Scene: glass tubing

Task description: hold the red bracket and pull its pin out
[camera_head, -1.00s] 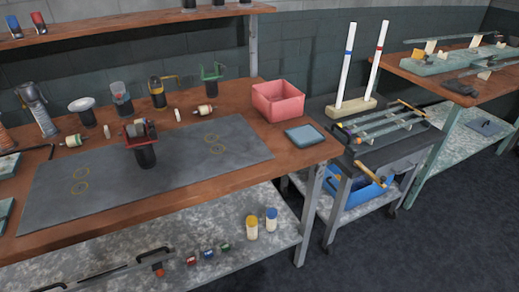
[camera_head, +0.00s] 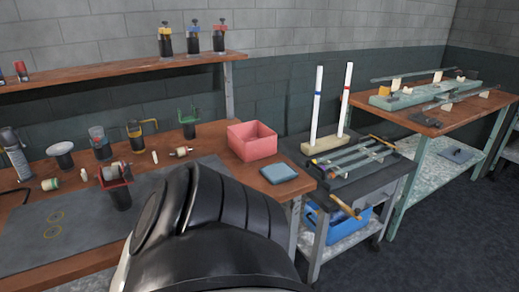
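The red bracket (camera_head: 126,181) sits on a black cylindrical base (camera_head: 121,198) near the back edge of the dark mat (camera_head: 25,239). A pale, rounded part shows at the bracket's top. Its pin is too small to tell apart. Neither of my grippers is in view. A large black ribbed part of my own arm fills the lower middle of the head view and hides much of the mat and the bench front. It is apart from the bracket in the picture, to its lower right.
Yellow (camera_head: 133,131) and green (camera_head: 188,116) bracket stands are behind the red one. A pink bin (camera_head: 251,141) and blue pad (camera_head: 279,173) are at the bench's right end. A shelf (camera_head: 110,72) runs above. A cart with white upright rods (camera_head: 317,100) stands to the right.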

